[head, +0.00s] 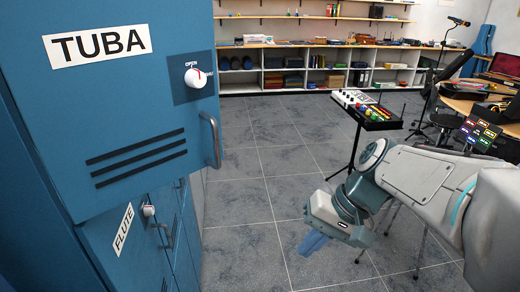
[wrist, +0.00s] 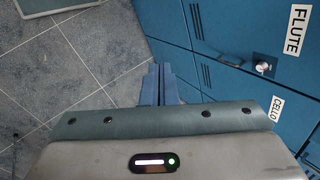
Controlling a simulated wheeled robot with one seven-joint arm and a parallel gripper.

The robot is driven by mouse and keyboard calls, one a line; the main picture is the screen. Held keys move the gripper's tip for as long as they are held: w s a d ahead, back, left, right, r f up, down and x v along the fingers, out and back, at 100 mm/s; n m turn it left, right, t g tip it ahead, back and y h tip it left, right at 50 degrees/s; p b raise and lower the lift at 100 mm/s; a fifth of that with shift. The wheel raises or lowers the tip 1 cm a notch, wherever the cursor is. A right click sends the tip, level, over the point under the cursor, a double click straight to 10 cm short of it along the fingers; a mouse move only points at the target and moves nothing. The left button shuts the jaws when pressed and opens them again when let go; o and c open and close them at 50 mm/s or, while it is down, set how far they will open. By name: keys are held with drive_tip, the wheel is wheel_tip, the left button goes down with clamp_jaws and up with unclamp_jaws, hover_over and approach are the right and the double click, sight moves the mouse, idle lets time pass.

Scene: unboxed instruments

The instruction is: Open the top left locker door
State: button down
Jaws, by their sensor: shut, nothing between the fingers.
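The blue TUBA door (head: 125,100) fills the left of the head view. It stands swung outward at an angle from the locker faces below it; I cannot tell how far. It bears a white knob (head: 195,78) under an OPEN mark, and a grey bar handle (head: 211,138) at its right edge. The locker inside is hidden behind it. My gripper (head: 313,243) is low over the floor, to the right of the door and apart from its handle. Its blue fingers (wrist: 158,72) are shut and empty in the wrist view.
Below is the closed FLUTE door (head: 125,240), with a knob and handle; it also shows in the wrist view (wrist: 282,62), beside a CELLO label (wrist: 276,108). A stand with a mixer (head: 365,108) is beyond my arm. Shelves line the back wall.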

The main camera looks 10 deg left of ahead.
drive_tip(key=w+a+r+n+g+y, duration=0.3)
drive_tip(key=w+a+r+y, duration=0.2)
drive_tip(key=w+r+y, duration=0.8)
drive_tip(key=s+a+h+p, duration=0.1)
drive_tip(key=s+a+p, duration=0.3)
drive_tip(key=a, duration=0.4)
drive_tip(key=shift+s+f, duration=0.2)
drive_tip(key=shift+f, duration=0.1)
drive_tip(key=shift+d, duration=0.1)
idle(0.7)
